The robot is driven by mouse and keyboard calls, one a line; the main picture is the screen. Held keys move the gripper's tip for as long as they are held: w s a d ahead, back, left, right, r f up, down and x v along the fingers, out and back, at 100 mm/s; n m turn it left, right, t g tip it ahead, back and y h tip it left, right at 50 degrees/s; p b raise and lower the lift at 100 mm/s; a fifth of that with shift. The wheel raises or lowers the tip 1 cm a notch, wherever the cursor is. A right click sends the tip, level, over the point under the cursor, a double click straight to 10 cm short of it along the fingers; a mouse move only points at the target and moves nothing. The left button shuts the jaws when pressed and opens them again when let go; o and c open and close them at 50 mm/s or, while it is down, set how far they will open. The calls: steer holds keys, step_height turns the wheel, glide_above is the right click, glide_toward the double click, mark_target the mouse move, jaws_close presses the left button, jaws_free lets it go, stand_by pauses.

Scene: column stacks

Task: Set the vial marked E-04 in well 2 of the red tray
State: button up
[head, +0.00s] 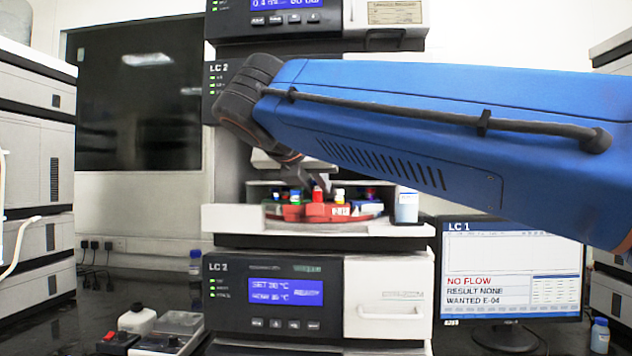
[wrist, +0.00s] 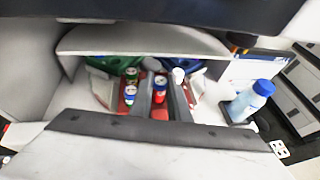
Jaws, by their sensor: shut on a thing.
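The red tray (head: 291,213) sits in the open bay of the middle instrument stack, with several vials in it. A red-capped vial (head: 318,195) stands out near its middle. My gripper (head: 325,187) reaches down into the bay at the tray. In the wrist view, the dark fingers of my gripper (wrist: 161,100) are shut on a red vial (wrist: 159,97) with a pale-and-blue top. Other vials (wrist: 130,92) stand left of the fingers, and a white-capped one (wrist: 178,75) is to the right. I cannot read E-04 on any vial, nor the well numbers.
A blue-capped bottle (wrist: 252,98) stands right of the tray, also in the head view (head: 407,207). The bay is narrow, with instruments above and below. A monitor (head: 512,270) at right reads NO FLOW, RESULT NONE, WANTED E-04.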

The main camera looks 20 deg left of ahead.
steer(key=shift+f, duration=0.8)
stand_by(0.6)
steer(key=o, duration=0.9)
steer(key=v, duration=1.7)
steer(key=shift+s+d+r, duration=0.1)
steer(key=shift+s, duration=0.05)
